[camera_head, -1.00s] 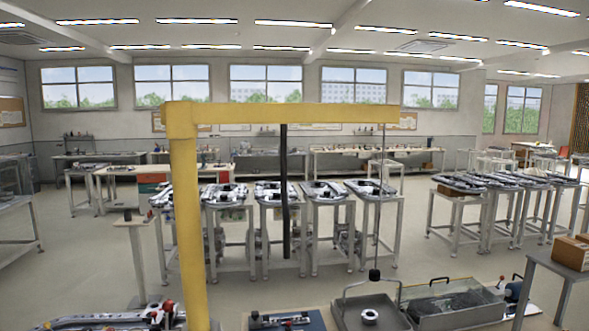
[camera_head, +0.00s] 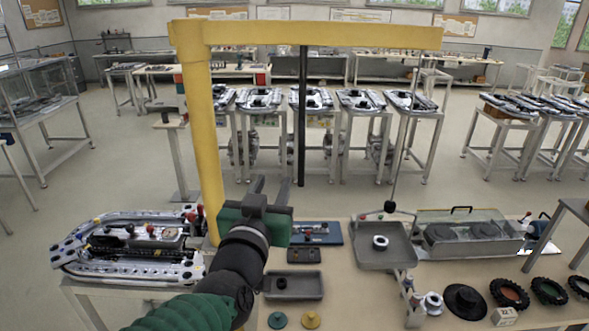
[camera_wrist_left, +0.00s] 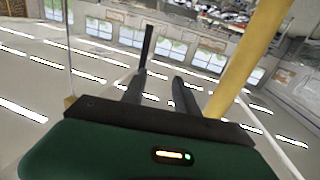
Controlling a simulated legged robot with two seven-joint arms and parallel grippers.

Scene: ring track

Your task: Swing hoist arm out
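The yellow hoist arm (camera_head: 330,36) runs level to the right from the top of its yellow post (camera_head: 204,130). A black bar (camera_head: 302,115) hangs from the beam, and a thin cable with a black ball (camera_head: 390,207) hangs near its right end. My left gripper (camera_head: 270,186) is open and empty, fingers up, below and left of the bar's lower end, seemingly apart from it. In the left wrist view, the two spread fingers (camera_wrist_left: 160,90) show with the black bar (camera_wrist_left: 147,45) beyond them and the yellow post (camera_wrist_left: 245,60) to the right. My right gripper is not in view.
A grey tray (camera_head: 372,258) holding a metal ring sits under the cable. A clear-lidded basin (camera_head: 470,236) stands to its right. A ring-track assembly (camera_head: 125,247) lies at left. Dark rings (camera_head: 508,293), a small tray (camera_head: 293,294) and small parts cover the bench.

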